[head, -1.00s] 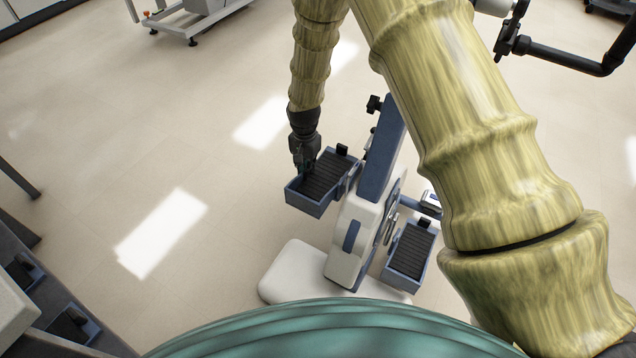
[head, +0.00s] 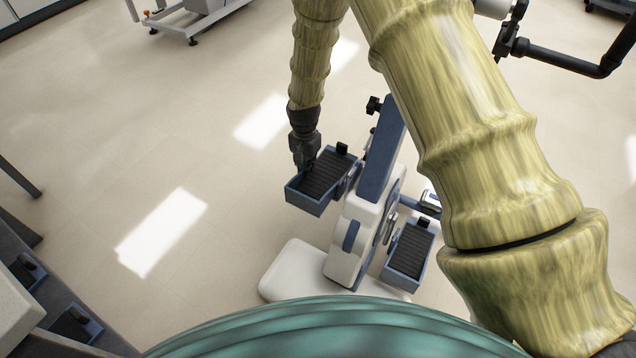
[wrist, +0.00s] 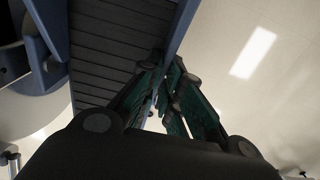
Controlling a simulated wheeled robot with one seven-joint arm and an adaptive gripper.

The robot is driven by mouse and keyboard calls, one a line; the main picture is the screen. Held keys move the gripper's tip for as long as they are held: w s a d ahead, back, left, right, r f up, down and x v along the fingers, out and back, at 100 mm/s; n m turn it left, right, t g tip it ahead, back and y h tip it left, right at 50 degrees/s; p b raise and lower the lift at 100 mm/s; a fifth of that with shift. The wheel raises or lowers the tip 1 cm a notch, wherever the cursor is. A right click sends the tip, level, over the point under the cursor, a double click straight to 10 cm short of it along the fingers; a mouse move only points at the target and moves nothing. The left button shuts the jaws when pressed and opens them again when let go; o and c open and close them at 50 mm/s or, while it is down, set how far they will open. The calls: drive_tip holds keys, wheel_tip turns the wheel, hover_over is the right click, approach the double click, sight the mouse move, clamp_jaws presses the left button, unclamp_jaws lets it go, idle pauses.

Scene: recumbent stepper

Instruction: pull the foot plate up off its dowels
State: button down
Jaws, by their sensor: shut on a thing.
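The foot plate (head: 322,178) is a blue-rimmed tray with a dark ribbed tread, on the left side of the stepper in the head view. In the wrist view its ribbed tread (wrist: 108,45) fills the upper middle. My gripper (head: 307,168) comes down from above at the plate's far left edge. In the wrist view my gripper (wrist: 165,95) has its green-padded fingers closed on the plate's blue rim (wrist: 181,28). The dowels are not visible; the plate hides where it is seated.
The stepper's white and blue body (head: 352,240) stands just right of the plate, with a second foot plate (head: 410,250) on its far side. A dark machine (head: 50,300) is at lower left. Open floor (head: 160,120) lies to the left.

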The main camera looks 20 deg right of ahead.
drive_tip(key=shift+r+p, duration=1.5)
drive_tip(key=shift+r, duration=0.05)
drive_tip(key=shift+r+p, duration=1.4)
drive_tip(key=shift+p, duration=0.05)
